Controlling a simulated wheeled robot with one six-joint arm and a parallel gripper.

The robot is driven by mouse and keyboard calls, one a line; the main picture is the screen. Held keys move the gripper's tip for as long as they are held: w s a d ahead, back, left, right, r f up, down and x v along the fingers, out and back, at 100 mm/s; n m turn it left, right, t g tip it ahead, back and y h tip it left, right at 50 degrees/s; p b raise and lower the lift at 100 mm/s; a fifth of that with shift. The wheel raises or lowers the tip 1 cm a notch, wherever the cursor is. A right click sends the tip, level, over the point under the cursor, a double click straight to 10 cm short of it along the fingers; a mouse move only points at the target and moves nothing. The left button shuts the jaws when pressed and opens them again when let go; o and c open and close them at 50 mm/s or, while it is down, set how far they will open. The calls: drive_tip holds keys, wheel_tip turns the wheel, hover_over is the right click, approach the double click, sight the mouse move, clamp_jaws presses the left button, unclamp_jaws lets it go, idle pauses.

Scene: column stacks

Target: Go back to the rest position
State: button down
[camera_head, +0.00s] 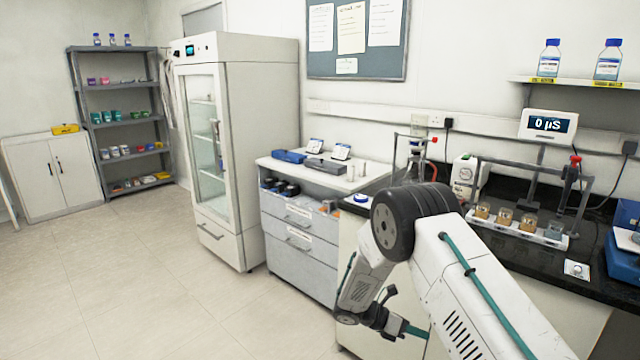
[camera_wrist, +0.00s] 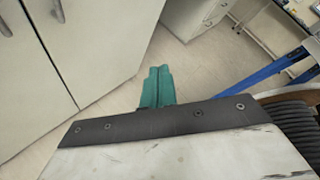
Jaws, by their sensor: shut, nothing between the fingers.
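My gripper (camera_wrist: 158,86) shows in the wrist view as two teal fingers pressed together, shut with nothing between them. It points down over the beige tiled floor, close to light cabinet doors at the left. In the head view my white arm reaches in from the lower right, bends at a black joint and folds down in front of the bench. The teal fingertips (camera_head: 416,332) show low beside the bench's pale front panel. Part of the gripper is hidden behind my arm link.
The black bench (camera_head: 520,262) stands at right with a rack of small jars (camera_head: 505,217) and a meter display (camera_head: 548,125). A grey drawer unit (camera_head: 300,238), a glass-door fridge (camera_head: 240,150) and shelves (camera_head: 120,115) stand further left. The floor (camera_head: 120,270) at left is clear.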

drive_tip(key=s+r+m+g+y, duration=0.1)
drive_tip(key=s+r+m+y, duration=0.3)
drive_tip(key=s+r+m, duration=0.55)
drive_tip(key=s+r+m+g+y, duration=0.25)
drive_tip(key=s+r+m, duration=0.3)
drive_tip(key=r, duration=0.65)
drive_tip(key=s+r+m+t+y, duration=0.3)
drive_tip(key=s+r, duration=0.4)
drive_tip(key=s, duration=0.4)
drive_tip(key=s+r+m+t+y, duration=0.4)
drive_tip(key=s+r, duration=0.3)
drive_tip(key=s, duration=0.5)
drive_tip(key=shift+r+m, duration=0.35)
drive_tip(key=shift+m, duration=0.35)
drive_tip(key=shift+a, duration=0.1)
